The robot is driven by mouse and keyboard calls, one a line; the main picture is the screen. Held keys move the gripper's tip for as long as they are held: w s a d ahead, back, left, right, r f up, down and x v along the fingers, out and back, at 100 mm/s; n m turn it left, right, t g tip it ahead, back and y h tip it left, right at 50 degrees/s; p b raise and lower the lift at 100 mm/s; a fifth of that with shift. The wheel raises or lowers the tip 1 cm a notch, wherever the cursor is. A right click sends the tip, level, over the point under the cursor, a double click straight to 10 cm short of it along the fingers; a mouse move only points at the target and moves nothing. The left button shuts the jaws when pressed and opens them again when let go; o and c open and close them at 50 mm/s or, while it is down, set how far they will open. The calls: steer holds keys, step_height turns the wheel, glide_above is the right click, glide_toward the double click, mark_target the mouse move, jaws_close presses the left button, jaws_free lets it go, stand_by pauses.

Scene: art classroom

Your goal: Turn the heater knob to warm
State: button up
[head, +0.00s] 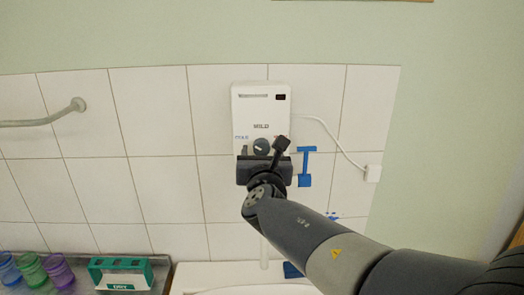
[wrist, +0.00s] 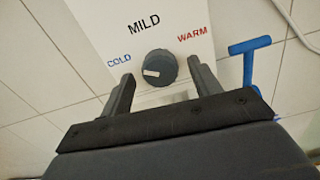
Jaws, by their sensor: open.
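The white heater (head: 261,105) hangs on the tiled wall, and its lower front also shows in the wrist view (wrist: 100,35). Its dark round knob (wrist: 160,68) sits below the word MILD, with COLD in blue at left and WARM in red at right. The knob's white mark points left, toward the COLD side. In the head view the knob (head: 261,146) is partly visible above my gripper's body. My gripper (wrist: 160,78) is open, one finger on each side of the knob, with visible gaps in the picture. I cannot tell how far the fingertips are from the heater's face.
A blue T-shaped handle (wrist: 249,58) is right of the heater. A white cord (head: 335,140) runs to a wall socket (head: 373,173). A grab rail (head: 40,122) is at left. Cups (head: 32,268) and a green box (head: 121,272) stand on a shelf at lower left.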

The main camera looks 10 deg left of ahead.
steer(key=shift+w, duration=0.2)
steer(key=c, duration=1)
